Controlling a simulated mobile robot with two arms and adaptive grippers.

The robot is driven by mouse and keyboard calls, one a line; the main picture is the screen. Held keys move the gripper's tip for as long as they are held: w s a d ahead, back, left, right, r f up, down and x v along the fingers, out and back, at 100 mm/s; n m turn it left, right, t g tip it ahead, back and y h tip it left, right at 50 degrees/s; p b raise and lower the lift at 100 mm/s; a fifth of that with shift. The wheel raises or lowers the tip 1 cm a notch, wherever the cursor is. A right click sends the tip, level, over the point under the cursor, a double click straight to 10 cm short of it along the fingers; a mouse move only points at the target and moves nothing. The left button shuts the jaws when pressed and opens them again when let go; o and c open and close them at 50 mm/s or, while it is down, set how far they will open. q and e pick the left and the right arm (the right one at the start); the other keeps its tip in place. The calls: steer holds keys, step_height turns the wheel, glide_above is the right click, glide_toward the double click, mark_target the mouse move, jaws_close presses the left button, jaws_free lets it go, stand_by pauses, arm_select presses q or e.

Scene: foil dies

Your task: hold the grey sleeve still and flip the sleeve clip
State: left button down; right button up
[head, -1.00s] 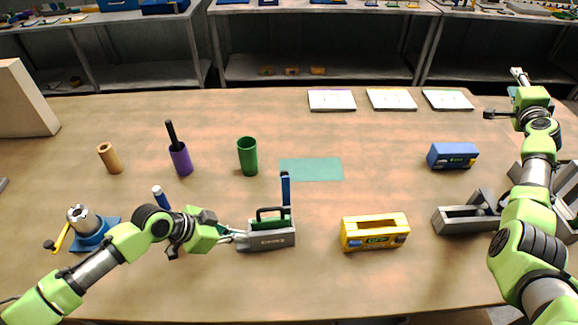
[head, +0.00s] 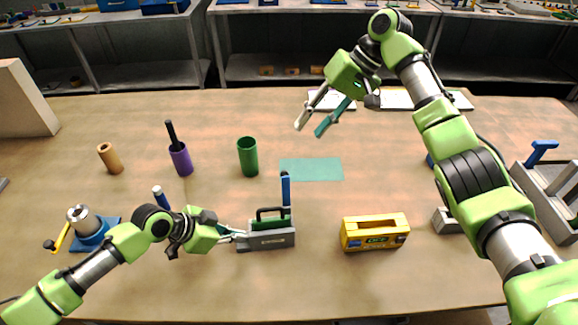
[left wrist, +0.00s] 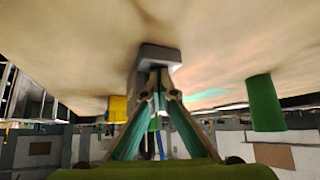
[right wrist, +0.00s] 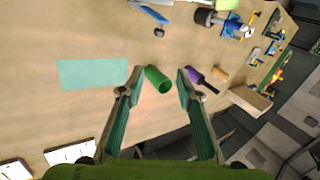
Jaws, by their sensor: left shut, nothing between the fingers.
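The grey sleeve (head: 266,243) stands on the table in the head view, with a green block (head: 268,223) and a black handle in its top. A blue lever, apparently the sleeve clip (head: 286,190), stands upright at its right end; it also shows at the top of the right wrist view (right wrist: 155,17). My left gripper (head: 241,235) is shut at the sleeve's left end, nothing between its fingers. In the left wrist view, its tips (left wrist: 158,88) are close to the sleeve (left wrist: 155,52); contact is unclear. My right gripper (head: 309,129) is open and empty, raised above the table's far half.
A yellow box (head: 375,233) stands right of the sleeve. A purple holder (head: 181,160), tan cylinder (head: 110,159) and blue-based fixture (head: 88,232) are on the left.

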steer(key=s+g+h, duration=0.1)
steer(key=s, duration=0.1)
glide_toward(285, 188)
steer(key=w+a+f, duration=0.2)
steer(key=a+f, duration=0.1)
steer(key=f, duration=0.2)
steer(key=shift+a+n, duration=0.15)
steer(key=shift+n, duration=0.25)
steer(key=shift+w, duration=0.15)
jaws_close()
